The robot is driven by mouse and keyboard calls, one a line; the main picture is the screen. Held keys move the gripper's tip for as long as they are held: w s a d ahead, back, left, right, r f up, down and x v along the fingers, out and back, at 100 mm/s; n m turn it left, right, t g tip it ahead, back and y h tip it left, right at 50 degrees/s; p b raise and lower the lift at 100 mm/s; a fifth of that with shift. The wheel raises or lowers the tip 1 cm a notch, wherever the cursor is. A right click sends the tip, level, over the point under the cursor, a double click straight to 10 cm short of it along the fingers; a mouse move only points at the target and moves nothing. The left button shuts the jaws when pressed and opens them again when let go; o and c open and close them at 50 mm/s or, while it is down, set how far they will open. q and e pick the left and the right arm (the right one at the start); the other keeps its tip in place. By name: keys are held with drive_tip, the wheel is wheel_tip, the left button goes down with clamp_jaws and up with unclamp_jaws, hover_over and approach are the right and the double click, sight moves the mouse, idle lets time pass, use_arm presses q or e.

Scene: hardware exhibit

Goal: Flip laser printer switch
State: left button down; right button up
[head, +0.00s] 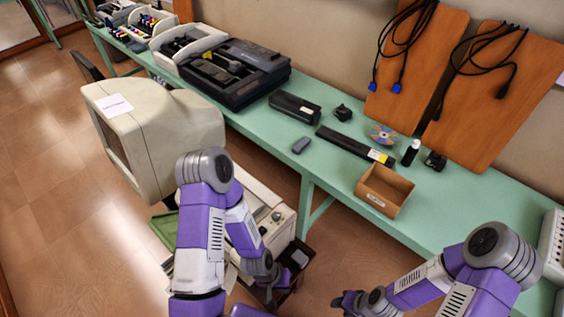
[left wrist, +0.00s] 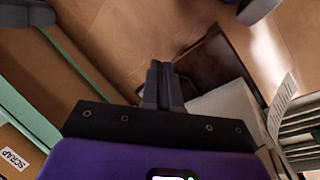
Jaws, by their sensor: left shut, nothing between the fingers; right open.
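A beige machine (head: 283,222), which looks like the laser printer, stands low beside the green table, partly hidden behind my left arm. A small round grey part shows on its top. I cannot make out a power switch. My left gripper (head: 271,296) is shut and empty, pointing down by the machine's near right end. In the left wrist view the shut fingers (left wrist: 163,84) appear beside a dark brown surface (left wrist: 215,70) and a pale casing (left wrist: 228,112). I cannot tell whether they touch anything. My right gripper (head: 345,302) is open and empty, low near the bottom edge.
A large beige monitor (head: 165,135) stands left of my left arm. The green table (head: 335,172) carries an open cardboard box (head: 384,190), a black bar, a disc and several devices. Cables hang on wooden boards (head: 497,90). Tiled floor (head: 60,190) is clear at left.

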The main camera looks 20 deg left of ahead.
use_arm(q)
drive_tip(key=w+r+m, duration=0.4)
drive_tip(key=w+m, duration=0.1)
drive_tip(key=m, duration=0.1)
wheel_tip(320, 180, up, 21)
drive_tip(key=m+y, duration=0.4)
drive_tip(key=m, duration=1.5)
hover_over(262, 230)
drive_tip(key=shift+g+b, duration=0.3)
drive_tip(key=shift+b, duration=0.05)
drive_tip(key=shift+f, duration=0.1)
wheel_tip(262, 230, down, 14)
drive_tip(key=b, duration=0.4)
drive_tip(key=shift+d, duration=0.1)
